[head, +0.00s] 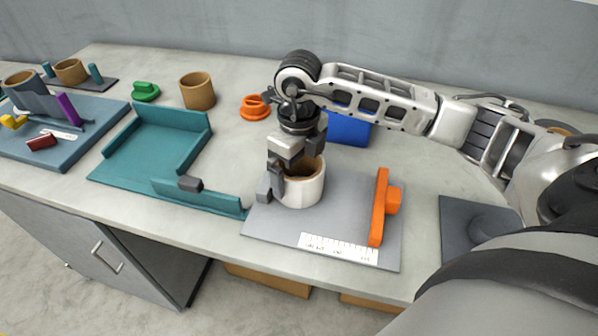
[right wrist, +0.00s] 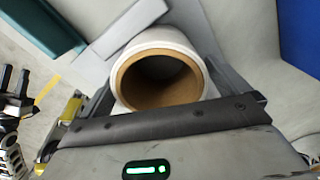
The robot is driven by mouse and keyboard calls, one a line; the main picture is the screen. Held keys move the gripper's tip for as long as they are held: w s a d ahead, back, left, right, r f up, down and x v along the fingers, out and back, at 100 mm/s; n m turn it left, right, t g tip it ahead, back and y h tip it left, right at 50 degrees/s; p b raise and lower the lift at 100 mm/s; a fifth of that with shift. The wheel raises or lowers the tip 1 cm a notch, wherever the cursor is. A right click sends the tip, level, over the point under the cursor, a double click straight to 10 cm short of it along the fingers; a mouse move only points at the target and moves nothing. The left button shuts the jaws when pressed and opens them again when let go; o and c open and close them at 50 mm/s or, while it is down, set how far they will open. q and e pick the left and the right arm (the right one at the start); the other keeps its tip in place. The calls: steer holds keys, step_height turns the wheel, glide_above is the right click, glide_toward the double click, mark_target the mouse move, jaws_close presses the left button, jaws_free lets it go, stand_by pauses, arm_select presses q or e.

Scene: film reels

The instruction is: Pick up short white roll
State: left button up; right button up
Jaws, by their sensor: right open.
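The short white roll (head: 304,189) is a wide white cylinder with a brown cardboard core. It stands upright on the grey mat (head: 345,215), open end up. My right gripper (head: 293,170) is over it, pointing down, open, with one finger on the roll's left side. In the right wrist view the roll (right wrist: 161,78) lies between the two fingers of the gripper (right wrist: 165,95), one on each side. I cannot tell whether the fingers touch it. The gripper hides part of the roll's rim in the head view.
An orange fence (head: 379,208) stands on the mat's right, and a white ruler strip (head: 338,248) lies along its front. A teal tray (head: 135,160) is to the left. Behind are a brown roll (head: 197,92), an orange piece (head: 255,107) and a blue block (head: 350,129).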

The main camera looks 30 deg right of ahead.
steer(key=shift+f, duration=0.6)
steer(key=c, duration=1)
steer(key=shift+r, duration=0.1)
